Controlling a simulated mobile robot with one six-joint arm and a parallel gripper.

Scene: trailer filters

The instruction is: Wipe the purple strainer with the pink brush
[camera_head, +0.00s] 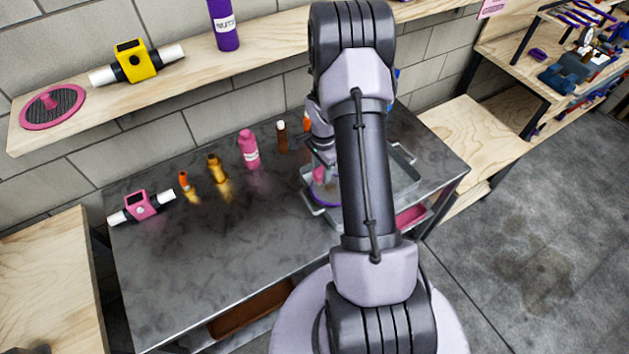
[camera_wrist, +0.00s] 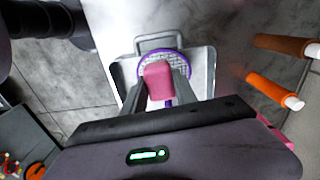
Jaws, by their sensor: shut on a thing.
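In the wrist view, my gripper (camera_wrist: 160,84) is shut on the pink brush (camera_wrist: 158,75), which is between its two fingers. The purple strainer (camera_wrist: 181,57), a round mesh with a purple rim, lies behind the brush. The brush covers part of the mesh; I cannot tell whether they touch. The strainer is in a metal tray (camera_wrist: 203,90). In the head view, my arm hides most of this. Part of the purple strainer (camera_head: 322,197) shows left of the arm, with a bit of the pink brush (camera_head: 319,174) above it.
The tray (camera_head: 405,178) stands on a dark metal table (camera_head: 200,265). Several bottles stand along the table's back, including a pink bottle (camera_head: 249,150). A pink device (camera_head: 141,205) is at the left. A shelf (camera_head: 180,90) above holds a pink-rimmed disc (camera_head: 68,110) and a yellow device (camera_head: 136,64).

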